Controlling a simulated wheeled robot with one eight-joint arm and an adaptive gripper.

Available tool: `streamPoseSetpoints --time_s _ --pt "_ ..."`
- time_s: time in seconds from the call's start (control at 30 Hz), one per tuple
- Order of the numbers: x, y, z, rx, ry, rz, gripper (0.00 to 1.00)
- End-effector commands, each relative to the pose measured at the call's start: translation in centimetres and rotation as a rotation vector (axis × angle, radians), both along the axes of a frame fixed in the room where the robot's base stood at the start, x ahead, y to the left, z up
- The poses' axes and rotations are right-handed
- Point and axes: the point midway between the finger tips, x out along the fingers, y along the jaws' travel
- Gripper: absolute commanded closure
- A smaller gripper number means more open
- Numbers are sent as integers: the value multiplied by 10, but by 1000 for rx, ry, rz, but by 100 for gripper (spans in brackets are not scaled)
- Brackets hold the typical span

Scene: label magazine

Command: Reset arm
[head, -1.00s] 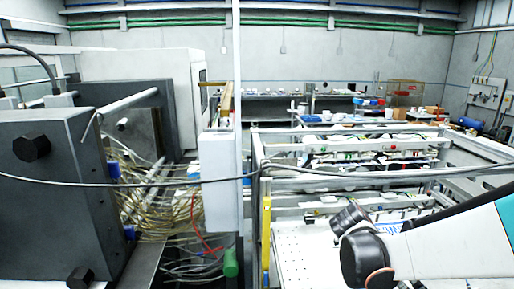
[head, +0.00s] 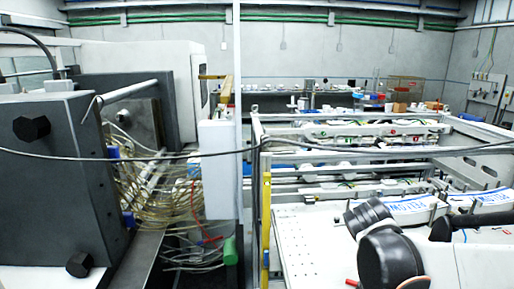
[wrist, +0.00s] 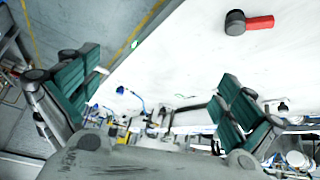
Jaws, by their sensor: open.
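My gripper (wrist: 158,100) shows in the wrist view with its two green-padded fingers spread wide apart, one at the left and one at the right. It is open and nothing is between the fingers. A white panel surface lies beyond them. In the head view, dark joints of my arm show at the lower right, over the white panel (head: 305,250). Two white labels with blue print, one at the middle right (head: 408,207) and one at the right edge (head: 492,198), lie on the frame behind the arm. My fingers are not visible in the head view.
A black-headed tool with a red handle (wrist: 258,22) lies on the white surface in the wrist view. A dark machine block (head: 55,180) with many hoses (head: 160,195) fills the left. A yellow upright (head: 266,220) and metal rails stand near the arm. A cable crosses the middle.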

Motion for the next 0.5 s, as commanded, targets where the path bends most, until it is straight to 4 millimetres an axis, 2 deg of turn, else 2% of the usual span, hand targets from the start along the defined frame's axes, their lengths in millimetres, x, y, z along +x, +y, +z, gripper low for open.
streamPoseSetpoints --time_s 0.03,0.5 --pt "-8 7 -19 18 11 57 0" --pt "-72 87 -119 119 15 733 0"
